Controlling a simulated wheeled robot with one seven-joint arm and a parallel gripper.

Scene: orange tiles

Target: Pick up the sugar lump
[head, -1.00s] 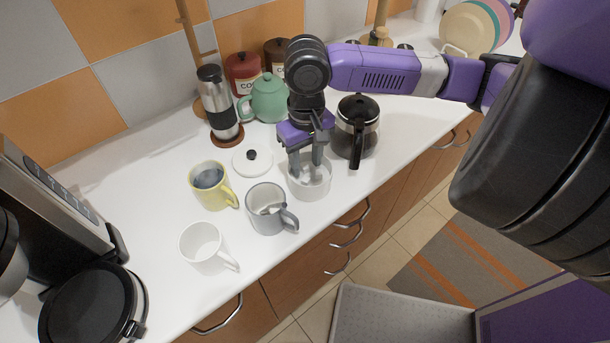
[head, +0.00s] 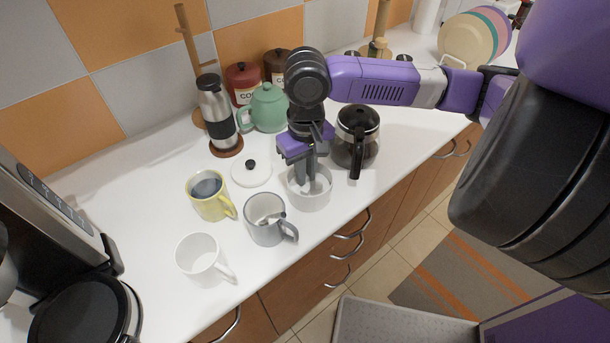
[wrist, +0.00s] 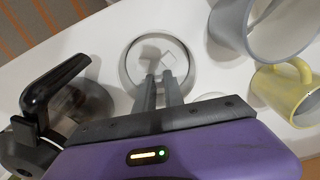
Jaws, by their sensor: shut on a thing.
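The white sugar bowl (head: 308,201) stands on the counter near its front edge; it also shows in the wrist view (wrist: 130,80). My gripper (head: 313,188) points down into the bowl with its fingers close together. In the wrist view the fingertips (wrist: 160,76) are inside the rim. A small pale square sugar lump (wrist: 169,59) shows at the tips. My gripper is shut on it, though the contact itself is hard to see. In the head view the lump cannot be made out, hidden by the fingers and the bowl wall.
A grey mug (head: 266,232), a yellow mug (head: 214,208) and a white mug (head: 199,264) stand left of the bowl. The coffee pot (head: 357,145) is close on the right. A white lid (head: 252,176), green teapot (head: 267,110) and steel flask (head: 214,105) are behind.

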